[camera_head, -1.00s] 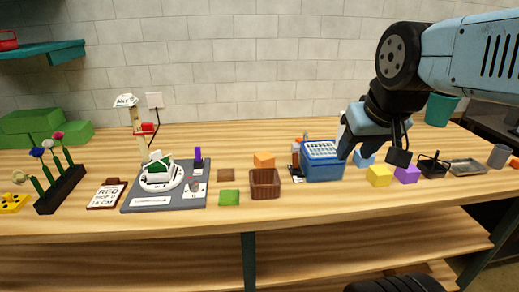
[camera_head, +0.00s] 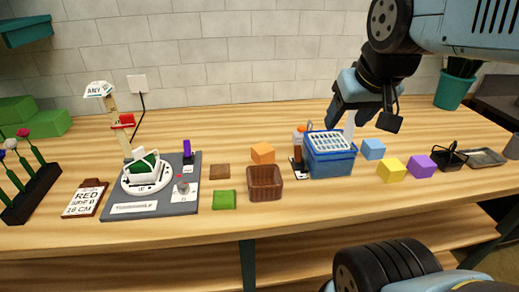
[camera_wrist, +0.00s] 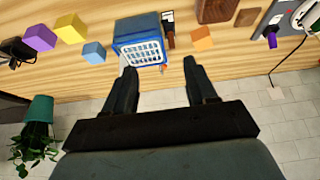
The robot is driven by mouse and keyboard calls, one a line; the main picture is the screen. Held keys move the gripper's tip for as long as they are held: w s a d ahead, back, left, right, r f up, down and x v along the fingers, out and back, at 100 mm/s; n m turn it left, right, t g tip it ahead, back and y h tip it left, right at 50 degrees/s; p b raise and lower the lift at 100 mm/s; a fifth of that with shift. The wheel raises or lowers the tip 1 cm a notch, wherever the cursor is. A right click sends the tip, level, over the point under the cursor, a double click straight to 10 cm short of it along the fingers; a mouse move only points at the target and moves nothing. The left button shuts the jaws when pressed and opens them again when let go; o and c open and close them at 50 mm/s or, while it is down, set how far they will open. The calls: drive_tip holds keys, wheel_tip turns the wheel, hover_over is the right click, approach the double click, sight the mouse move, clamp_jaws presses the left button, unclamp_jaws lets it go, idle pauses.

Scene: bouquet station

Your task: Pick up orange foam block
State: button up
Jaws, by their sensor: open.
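The orange foam block (camera_head: 262,153) sits on the wooden table, just behind a brown basket (camera_head: 265,183) and left of a blue crate (camera_head: 330,160). It also shows in the wrist view (camera_wrist: 202,39), beyond the fingertips and a little to the right. My gripper (camera_head: 328,115) is above the table behind the blue crate, right of the orange block and apart from it. In the wrist view my gripper (camera_wrist: 158,65) has its two fingers spread, with nothing between them.
A blue block (camera_head: 373,149), a yellow block (camera_head: 391,170) and a purple block (camera_head: 420,166) lie right of the crate. A bottle (camera_head: 298,150) stands between crate and orange block. A grey board (camera_head: 150,204) with a white turntable is at left. A potted plant (camera_head: 453,88) stands back right.

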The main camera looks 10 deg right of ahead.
drive_tip(key=o, duration=0.6)
drive_tip(key=w+a+n+g, duration=0.1)
drive_tip(key=w+a, duration=0.1)
drive_tip(key=w, duration=0.4)
drive_tip(key=shift+a, duration=0.15)
drive_tip(key=shift+n+g, duration=0.6)
drive_tip(key=shift+g, duration=0.3)
drive_tip(key=w+a, duration=0.1)
drive_tip(key=w, duration=0.1)
drive_tip(key=w+a+f, duration=0.1)
drive_tip(key=w, duration=0.2)
drive_tip(key=shift+w+a+f, duration=0.35)
drive_tip(key=shift+w+a, duration=0.05)
drive_tip(key=n+g, duration=0.2)
drive_tip(key=g, duration=0.1)
hover_over(263, 148)
wheel_tip(263, 148, down, 8)
drive_tip(key=f, duration=0.9)
drive_tip(key=shift+a, duration=0.3)
drive_tip(key=shift+w+d+f, duration=0.1)
drive_tip(key=shift+d+f, duration=0.05)
drive_tip(key=shift+f, duration=1.2)
drive_tip(key=shift+d+f, duration=0.1)
drive_tip(key=shift+f, duration=1.2)
